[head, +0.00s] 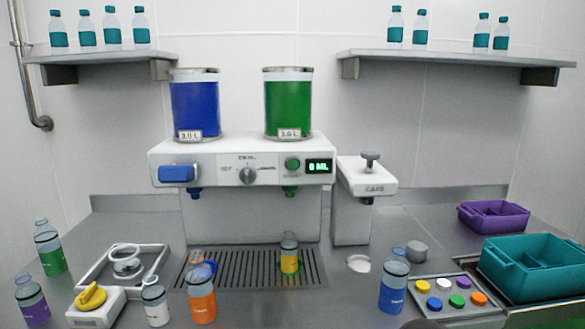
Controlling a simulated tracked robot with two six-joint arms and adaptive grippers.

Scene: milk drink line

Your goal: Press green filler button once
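The round green filler button (292,164) is on the front of the white filling machine (213,167), just left of a display (319,167) that reads 0 ML. A green nozzle (290,190) hangs below the button, under the tank of green liquid (288,108). A bottle with a yellow label (289,259) stands upright on the drip grate (250,272), below the green nozzle. A wide blue button (176,173) and a knob (246,176) are further left on the panel. Neither of my grippers shows in the head view.
Bottles with orange (202,307) and blue (393,293) labels stand in front of the machine. A capping press (367,176) stands to its right. A tray of coloured caps (462,310) and a teal crate (535,265) are at right. The space before the button looks clear.

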